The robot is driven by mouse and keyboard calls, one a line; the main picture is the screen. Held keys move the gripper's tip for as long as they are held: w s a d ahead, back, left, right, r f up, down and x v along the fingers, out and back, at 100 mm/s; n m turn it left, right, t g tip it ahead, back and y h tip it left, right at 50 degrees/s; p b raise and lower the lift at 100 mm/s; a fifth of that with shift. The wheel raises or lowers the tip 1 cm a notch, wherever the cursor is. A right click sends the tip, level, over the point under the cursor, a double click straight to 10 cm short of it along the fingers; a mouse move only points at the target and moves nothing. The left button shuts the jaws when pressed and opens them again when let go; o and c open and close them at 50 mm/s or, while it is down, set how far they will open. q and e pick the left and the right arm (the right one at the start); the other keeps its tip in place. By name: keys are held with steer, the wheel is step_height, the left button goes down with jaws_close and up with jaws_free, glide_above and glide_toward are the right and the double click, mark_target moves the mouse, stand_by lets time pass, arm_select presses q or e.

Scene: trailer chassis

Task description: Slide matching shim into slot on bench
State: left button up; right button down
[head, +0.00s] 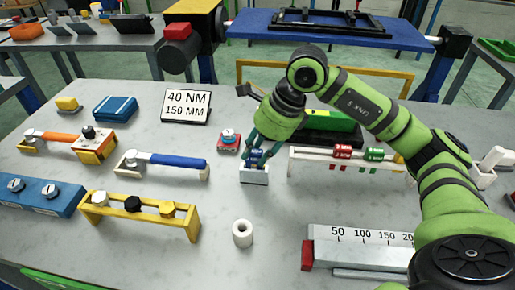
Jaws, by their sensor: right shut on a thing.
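My right gripper (257,151) points down near the middle of the grey bench. It is shut on a small dark blue piece (256,156), partly hidden by the fingers. The piece is directly over a small white block (254,176); I cannot tell whether it is inside a slot there or only above it. A red piece (341,152) and a green piece (374,154) hang on a white rack (310,155) to the right. I cannot read their markings. My left gripper is not in view.
A red block with a blue knob (228,140) stands close left of the gripper. A white ring (242,233), a yellow rack (140,213) and a ruler (365,240) are in front. Bare bench surrounds the ring.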

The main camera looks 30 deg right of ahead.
steer(key=shift+f+b, duration=0.95)
steer(key=shift+f, duration=0.15)
steer(key=shift+c, duration=1.3)
jaws_free()
steer(key=shift+r, duration=0.15)
steer(key=shift+r+p, duration=2.45)
steer(key=shift+r, duration=1)
steer(key=shift+f, duration=0.1)
